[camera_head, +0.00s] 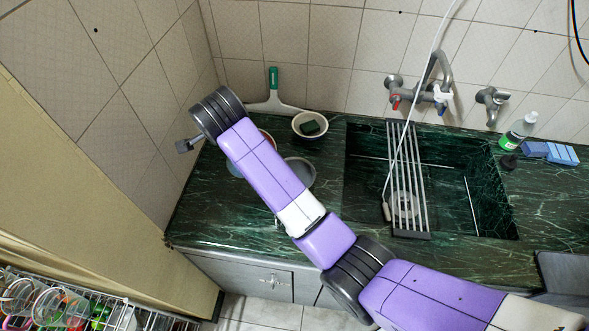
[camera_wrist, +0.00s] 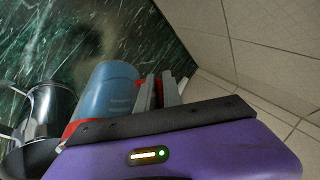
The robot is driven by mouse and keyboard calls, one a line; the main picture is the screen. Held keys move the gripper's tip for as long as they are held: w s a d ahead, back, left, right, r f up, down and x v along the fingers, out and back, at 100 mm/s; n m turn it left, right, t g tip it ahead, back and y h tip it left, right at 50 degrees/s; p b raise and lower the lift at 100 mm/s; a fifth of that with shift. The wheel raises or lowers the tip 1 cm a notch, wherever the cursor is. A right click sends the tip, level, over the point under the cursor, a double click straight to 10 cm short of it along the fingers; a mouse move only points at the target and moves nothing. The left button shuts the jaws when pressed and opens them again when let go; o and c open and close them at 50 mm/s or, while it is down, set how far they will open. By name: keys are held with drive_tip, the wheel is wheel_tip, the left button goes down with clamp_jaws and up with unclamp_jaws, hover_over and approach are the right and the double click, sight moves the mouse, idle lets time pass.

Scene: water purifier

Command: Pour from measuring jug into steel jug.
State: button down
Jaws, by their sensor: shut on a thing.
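The blue measuring jug (camera_wrist: 108,92) is in the middle of the wrist view, with red parts at its lower left and beside the fingers. My gripper (camera_wrist: 160,92) is right beside it, with its grey fingers close together at the red part, which looks like the handle. The contact itself is partly hidden by the purple gripper body. The shiny steel jug (camera_wrist: 48,108) stands to the left of the measuring jug, apart from the fingers. In the head view my arm covers most of this spot. A bit of the blue jug (camera_head: 234,168) shows left of the arm.
A grey round dish (camera_head: 299,172) sits right of my forearm. A white bowl (camera_head: 310,125) with a dark green item and a squeegee (camera_head: 273,90) are by the back wall. The sink (camera_head: 460,180) with a rack (camera_head: 407,180) is to the right. A tiled wall is close on the left.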

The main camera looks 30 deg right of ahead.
drive_tip(key=shift+s+d+r+t, duration=0.2)
drive_tip(key=shift+r, duration=0.4)
drive_tip(key=shift+s+d+r+t, duration=0.15)
drive_tip(key=shift+s+r+t, duration=0.05)
drive_tip(key=shift+r, duration=0.4)
drive_tip(key=shift+s+d+r+m+t+y, duration=0.2)
drive_tip(key=shift+r+t+y, duration=0.15)
drive_tip(key=shift+r, duration=0.2)
drive_tip(key=shift+s+d+r+m+t+y, duration=0.1)
drive_tip(key=shift+s+r+t+y, duration=0.1)
drive_tip(key=shift+r+t+y, duration=0.25)
drive_tip(key=shift+s+d+r+t, duration=0.15)
drive_tip(key=shift+s+r+t, duration=0.05)
drive_tip(key=shift+t, duration=0.1)
drive_tip(key=shift+s+d+r+y, duration=0.1)
drive_tip(key=shift+s+r+y, duration=0.05)
drive_tip(key=shift+y, duration=0.15)
drive_tip(key=shift+s+d+r+m+t, duration=0.2)
drive_tip(key=shift+r+m+t, duration=0.1)
drive_tip(key=shift+r+t, duration=0.25)
drive_tip(key=shift+s+d+r+m+t+y+b, duration=0.1)
drive_tip(key=shift+s+d+r+t+y+b, duration=0.2)
drive_tip(key=shift+b, duration=0.65)
drive_tip(key=shift+s+d+r+m+t+y+b, duration=0.2)
drive_tip(key=shift+r+t+b, duration=0.3)
drive_tip(key=shift+b, duration=0.5)
drive_tip(key=shift+s+d+r+t+y+b, duration=0.15)
drive_tip(key=shift+s+r+t+y+b, duration=0.2)
drive_tip(key=shift+b, duration=0.6)
